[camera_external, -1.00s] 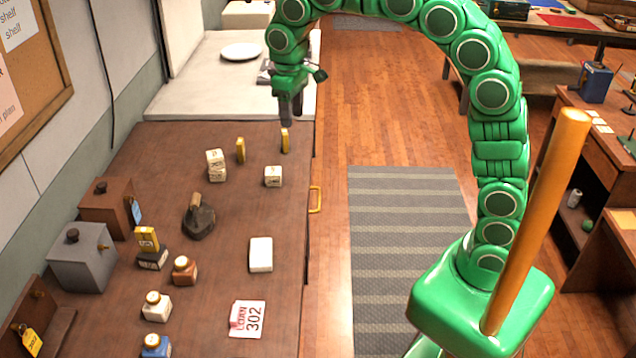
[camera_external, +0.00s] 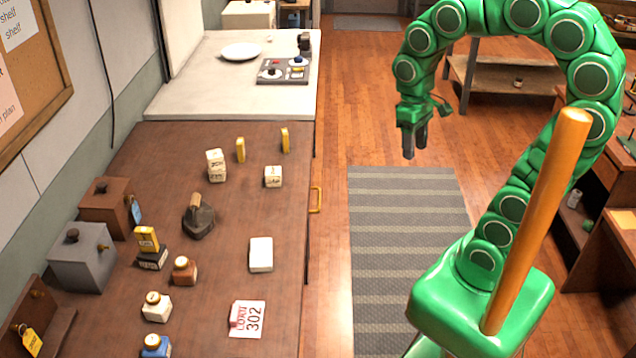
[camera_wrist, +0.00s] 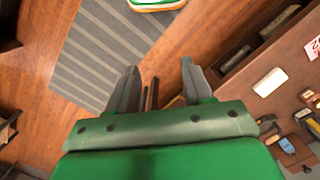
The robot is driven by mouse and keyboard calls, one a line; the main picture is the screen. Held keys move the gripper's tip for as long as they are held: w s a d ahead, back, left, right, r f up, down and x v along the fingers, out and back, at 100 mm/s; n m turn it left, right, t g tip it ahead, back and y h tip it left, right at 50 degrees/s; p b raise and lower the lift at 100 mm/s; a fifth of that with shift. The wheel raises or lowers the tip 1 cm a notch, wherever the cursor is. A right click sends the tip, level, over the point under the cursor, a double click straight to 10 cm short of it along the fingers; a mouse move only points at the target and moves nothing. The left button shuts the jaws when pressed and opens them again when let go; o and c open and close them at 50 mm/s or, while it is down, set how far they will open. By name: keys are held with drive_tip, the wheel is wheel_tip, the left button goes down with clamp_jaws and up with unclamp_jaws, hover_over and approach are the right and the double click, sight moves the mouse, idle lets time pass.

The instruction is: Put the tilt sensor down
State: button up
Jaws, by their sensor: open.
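My gripper (camera_external: 414,150) hangs above the wooden floor, to the right of the brown table, pointing down. It is open, with its fingers (camera_wrist: 158,74) apart in the wrist view and nothing held between them. A small upright yellow block (camera_external: 285,140) stands near the table's far right corner, apart from my gripper. A second upright yellow block (camera_external: 240,150) stands to its left. Nothing is labelled as the tilt sensor, so I cannot tell for certain which thing it is.
The brown table (camera_external: 225,285) bears stacked white cubes (camera_external: 216,166), a single cube (camera_external: 273,177), a dark iron-like tool (camera_external: 199,219), a white block (camera_external: 261,254), several bottles and boxes. A pale counter (camera_external: 200,85) adjoins it. A striped mat (camera_external: 405,250) covers clear floor.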

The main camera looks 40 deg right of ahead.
drive_tip(key=s+d+f+m, duration=0.1)
drive_tip(key=s+d+f, duration=0.1)
drive_tip(key=s, duration=0.7)
drive_tip(key=shift+d+f, duration=0.3)
drive_tip(key=shift+f, duration=0.5)
